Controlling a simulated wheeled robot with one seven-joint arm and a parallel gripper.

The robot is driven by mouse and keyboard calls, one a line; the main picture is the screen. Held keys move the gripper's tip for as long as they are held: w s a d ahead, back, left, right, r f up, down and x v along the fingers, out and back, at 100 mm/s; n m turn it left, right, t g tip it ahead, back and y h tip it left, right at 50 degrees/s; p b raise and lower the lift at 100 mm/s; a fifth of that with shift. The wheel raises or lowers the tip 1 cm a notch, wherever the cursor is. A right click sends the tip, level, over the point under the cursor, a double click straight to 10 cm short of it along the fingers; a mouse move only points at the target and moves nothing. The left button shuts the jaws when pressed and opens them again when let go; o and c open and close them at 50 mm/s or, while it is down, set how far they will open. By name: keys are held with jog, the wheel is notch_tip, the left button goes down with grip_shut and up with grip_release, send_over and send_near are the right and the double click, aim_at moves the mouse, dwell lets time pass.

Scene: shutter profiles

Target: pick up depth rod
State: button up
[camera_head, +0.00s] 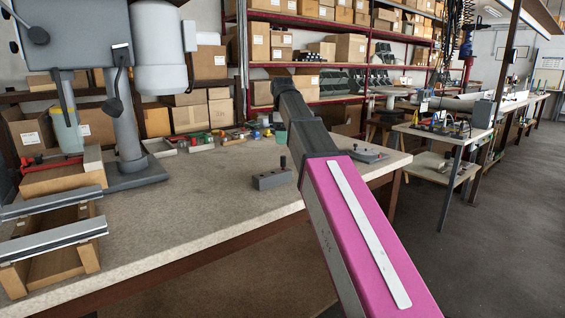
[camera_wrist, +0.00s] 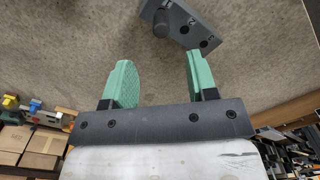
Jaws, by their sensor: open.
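In the wrist view, a dark grey block (camera_wrist: 181,21) with marked round holes lies on the worktop at the top edge. A short dark rod (camera_wrist: 161,24) stands up at its left part; I cannot tell for sure that it is the depth rod. My gripper (camera_wrist: 160,76) is open and empty, its two green fingers spread below the block and apart from it. In the head view, a grey block (camera_head: 271,181) with a dark upright peg (camera_head: 283,162) sits on the bench left of my arm.
The bench (camera_head: 205,215) is bare in front of the block. A drill press (camera_head: 126,130) and a wooden stand with metal rails (camera_head: 55,240) are at the left. Small coloured parts (camera_head: 235,137) line the back. Another low grey block (camera_head: 368,155) lies right of my arm.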

aim_at(283, 167)
notch_tip(283, 167, down, 11)
jog(key=shift+s+d+r, duration=0.15)
jog(key=shift+r, duration=0.05)
grip_shut()
dwell(0.5)
